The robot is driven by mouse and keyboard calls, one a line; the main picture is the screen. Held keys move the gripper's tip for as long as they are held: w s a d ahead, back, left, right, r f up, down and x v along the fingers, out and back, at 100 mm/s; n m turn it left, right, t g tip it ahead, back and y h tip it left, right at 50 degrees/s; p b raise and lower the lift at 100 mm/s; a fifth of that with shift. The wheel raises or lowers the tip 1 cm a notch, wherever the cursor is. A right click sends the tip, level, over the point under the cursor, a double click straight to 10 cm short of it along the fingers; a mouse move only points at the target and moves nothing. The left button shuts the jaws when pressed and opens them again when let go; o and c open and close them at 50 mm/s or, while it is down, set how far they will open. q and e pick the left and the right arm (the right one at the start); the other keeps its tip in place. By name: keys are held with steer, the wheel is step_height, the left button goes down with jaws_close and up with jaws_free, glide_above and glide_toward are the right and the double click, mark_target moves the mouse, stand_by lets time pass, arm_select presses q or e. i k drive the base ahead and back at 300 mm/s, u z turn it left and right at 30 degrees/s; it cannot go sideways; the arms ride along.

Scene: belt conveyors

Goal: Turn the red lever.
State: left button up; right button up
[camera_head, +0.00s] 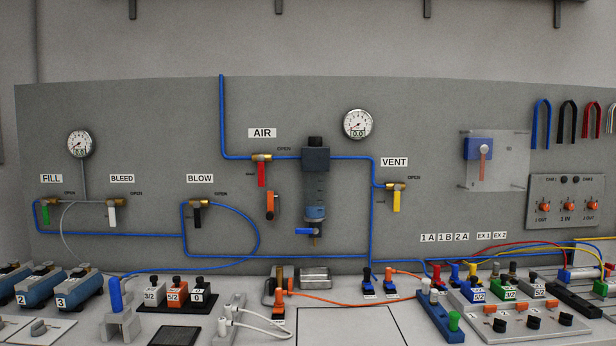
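The red lever (261,174) is on the brass valve (261,157) under the AIR label (262,133), on the grey panel. It hangs straight down from the valve. A small OPEN label (284,149) is at the valve's upper right. A small orange part with a dark end (271,206) hangs just below and right of the lever. Neither of my grippers is in view, and nothing touches the red lever.
Similar valves have a green lever (45,214), a white lever (112,216), a black lever (197,217) and a yellow lever (396,201). A filter unit (316,185) stands right of the red lever. Connectors and hoses crowd the bench; a flat framed plate (348,325) is clear.

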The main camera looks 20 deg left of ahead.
mark_target(261, 159)
steer(key=z, duration=0.75)
steer(key=i, duration=0.85)
steer(key=u, duration=1.6)
